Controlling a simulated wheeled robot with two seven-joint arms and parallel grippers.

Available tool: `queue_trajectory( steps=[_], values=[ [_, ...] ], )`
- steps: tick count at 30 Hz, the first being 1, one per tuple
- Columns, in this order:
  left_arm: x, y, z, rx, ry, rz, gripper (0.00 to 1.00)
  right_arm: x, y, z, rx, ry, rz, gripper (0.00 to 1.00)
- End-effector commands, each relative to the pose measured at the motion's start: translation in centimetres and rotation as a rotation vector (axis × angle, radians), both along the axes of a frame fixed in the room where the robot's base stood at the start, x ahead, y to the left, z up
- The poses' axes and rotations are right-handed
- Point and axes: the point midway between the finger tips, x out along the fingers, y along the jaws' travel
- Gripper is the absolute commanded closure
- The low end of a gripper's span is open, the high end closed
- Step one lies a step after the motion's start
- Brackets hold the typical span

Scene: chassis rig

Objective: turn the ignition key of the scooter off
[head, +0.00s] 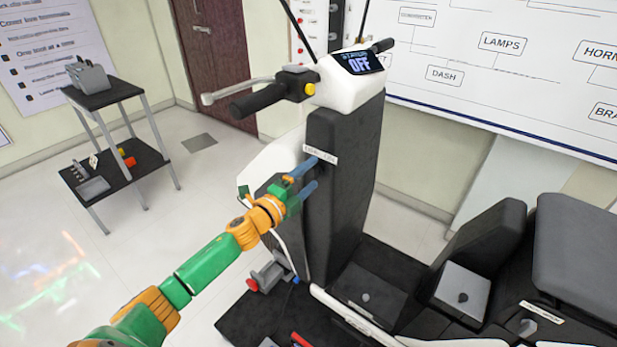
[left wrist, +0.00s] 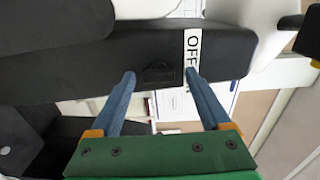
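A white label strip (head: 320,154) is on the column; in the left wrist view the label (left wrist: 193,50) reads "OFF". A small dark part that looks like the ignition key (left wrist: 159,72) sits on the column beside the label. My left gripper (head: 316,172) is open, its blue fingers pointing at the column. In the left wrist view the key lies between the fingertips, with gaps on both sides. My right gripper is not in view.
The handlebar grip (head: 258,101) and brake lever (head: 235,90) stick out left above my left arm. The scooter's seat (head: 577,240) is at the right. A small shelf stand (head: 110,95) is at the left. Floor between stand and scooter is mostly clear.

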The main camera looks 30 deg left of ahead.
Motion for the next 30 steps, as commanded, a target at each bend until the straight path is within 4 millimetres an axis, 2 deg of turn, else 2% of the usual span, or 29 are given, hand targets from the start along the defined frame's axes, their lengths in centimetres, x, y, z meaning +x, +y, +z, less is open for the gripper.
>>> queue_trajectory(
  steps=[8, 18, 21, 30],
  values=[
    [-0.4, 0.1, -0.2, 0.002, 0.004, 0.0, 0.2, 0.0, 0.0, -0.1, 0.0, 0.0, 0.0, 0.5],
    [-5.8, 0.8, -0.5, 0.002, 0.005, -0.001, 0.2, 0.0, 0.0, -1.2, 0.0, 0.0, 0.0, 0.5],
    [-6.6, 0.9, -0.3, 0.002, 0.005, 0.0, 0.2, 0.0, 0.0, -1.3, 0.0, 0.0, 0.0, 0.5],
    [-7.0, 1.0, -0.1, 0.001, 0.002, 0.0, 0.2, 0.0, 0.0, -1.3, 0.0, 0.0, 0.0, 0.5]
  ],
)
